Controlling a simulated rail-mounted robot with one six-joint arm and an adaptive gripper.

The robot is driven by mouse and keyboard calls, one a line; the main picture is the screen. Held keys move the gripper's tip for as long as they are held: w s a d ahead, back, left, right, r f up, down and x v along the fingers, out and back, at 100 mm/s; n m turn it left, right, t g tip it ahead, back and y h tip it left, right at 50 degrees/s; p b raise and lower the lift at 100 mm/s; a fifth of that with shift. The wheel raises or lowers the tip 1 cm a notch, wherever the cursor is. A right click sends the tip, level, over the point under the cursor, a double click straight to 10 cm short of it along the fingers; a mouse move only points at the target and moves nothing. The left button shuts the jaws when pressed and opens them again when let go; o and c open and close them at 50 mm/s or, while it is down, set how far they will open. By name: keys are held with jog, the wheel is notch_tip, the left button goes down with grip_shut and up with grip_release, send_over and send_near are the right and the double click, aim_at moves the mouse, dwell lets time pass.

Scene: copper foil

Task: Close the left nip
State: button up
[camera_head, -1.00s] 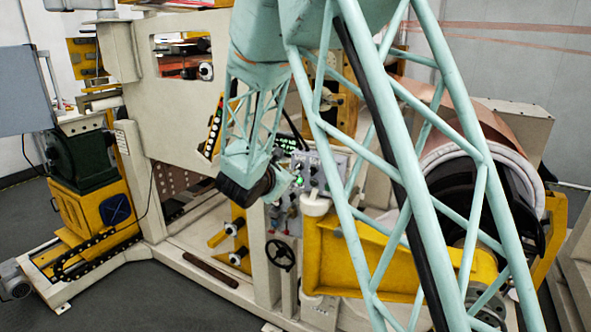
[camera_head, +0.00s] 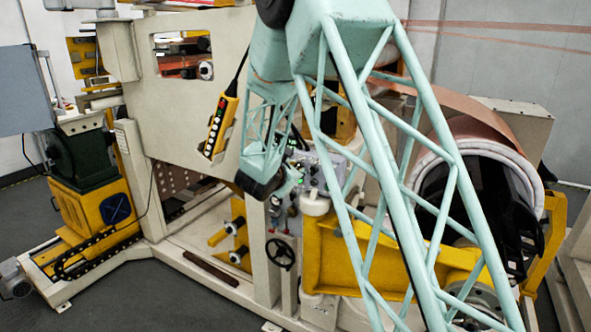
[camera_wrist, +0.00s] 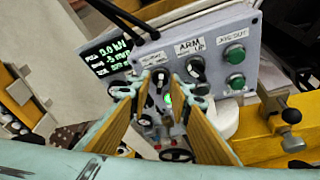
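The grey control panel (camera_head: 325,165) stands behind my gripper (camera_head: 293,180) in the head view. In the wrist view, my gripper (camera_wrist: 161,84) is open, with its two fingers pointing at the panel (camera_wrist: 219,38). A dark knob (camera_wrist: 160,75) shows in the gap between the fingertips. I cannot tell whether the fingers touch it. Its label is too small to read, so I cannot tell which control works the left nip. A lit green button (camera_wrist: 168,98) shows just below this knob.
A display (camera_wrist: 107,57) is at the panel's left, and two green buttons (camera_wrist: 236,68) are at its right. A yellow pendant (camera_head: 220,125) hangs left of my arm. A yellow beam (camera_head: 345,250) and a copper foil roll (camera_head: 480,120) are at the right.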

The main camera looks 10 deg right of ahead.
jog(key=c, duration=0.5)
jog(key=shift+n+p, duration=0.3)
jog(key=shift+p, duration=0.15)
jog(key=n+g+h+p, duration=0.1)
jog(key=n+p, duration=0.1)
jog(key=p, duration=0.1)
jog(key=shift+w+a+r, duration=0.15)
jog(key=shift+w+a+n+g+h+p, duration=0.1)
jog(key=shift+n+g+h+p, duration=0.65)
jog(key=shift+n+p, duration=0.85)
jog(key=shift+w+a+n+g+h+p, duration=0.1)
jog(key=shift+n+g+h+p, duration=0.75)
jog(key=shift+p, duration=1.15)
jog(key=shift+n+t, duration=0.3)
jog(key=shift+n, duration=0.15)
